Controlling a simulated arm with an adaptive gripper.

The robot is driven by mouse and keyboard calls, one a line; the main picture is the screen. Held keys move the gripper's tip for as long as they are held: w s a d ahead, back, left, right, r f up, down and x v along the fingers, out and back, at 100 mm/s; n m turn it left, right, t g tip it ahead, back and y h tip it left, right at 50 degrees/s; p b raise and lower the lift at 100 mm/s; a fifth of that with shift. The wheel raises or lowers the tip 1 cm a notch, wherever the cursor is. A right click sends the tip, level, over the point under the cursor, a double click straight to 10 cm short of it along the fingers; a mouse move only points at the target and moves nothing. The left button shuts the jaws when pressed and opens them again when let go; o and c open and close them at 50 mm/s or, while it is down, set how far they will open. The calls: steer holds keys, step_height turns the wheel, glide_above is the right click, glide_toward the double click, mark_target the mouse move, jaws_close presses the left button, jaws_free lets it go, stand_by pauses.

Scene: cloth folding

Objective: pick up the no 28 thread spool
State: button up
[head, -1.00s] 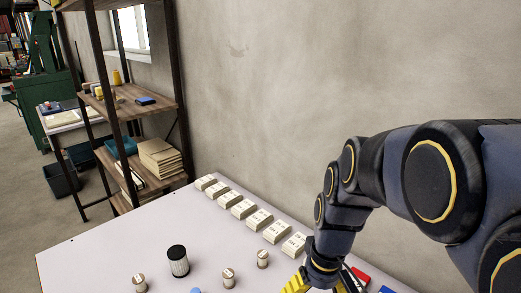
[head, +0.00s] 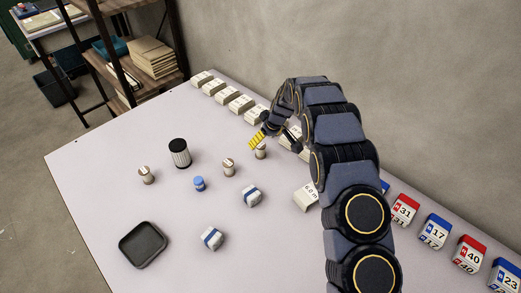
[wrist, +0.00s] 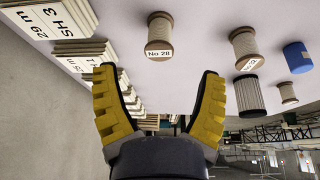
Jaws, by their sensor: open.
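In the head view a spool that appears to be the same one (head: 261,152) stands upright on the white table (head: 110,180), right by my yellow finger. Its label is not readable there, and the arm covers part of the gripper.
Other spools (head: 228,168) (head: 147,175), a black ribbed cylinder (head: 179,153) and a blue item (head: 199,184) stand to the left. White labelled blocks (head: 241,103) line the wall side. A black tray (head: 143,244) is at front left. Red and blue numbered boxes (head: 404,209) are at right.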

mark_target(261, 146)
steer(key=shift+x, duration=4)
steer(key=shift+s+d, duration=0.1)
steer(key=shift+s, duration=0.05)
steer(key=c, duration=1.1)
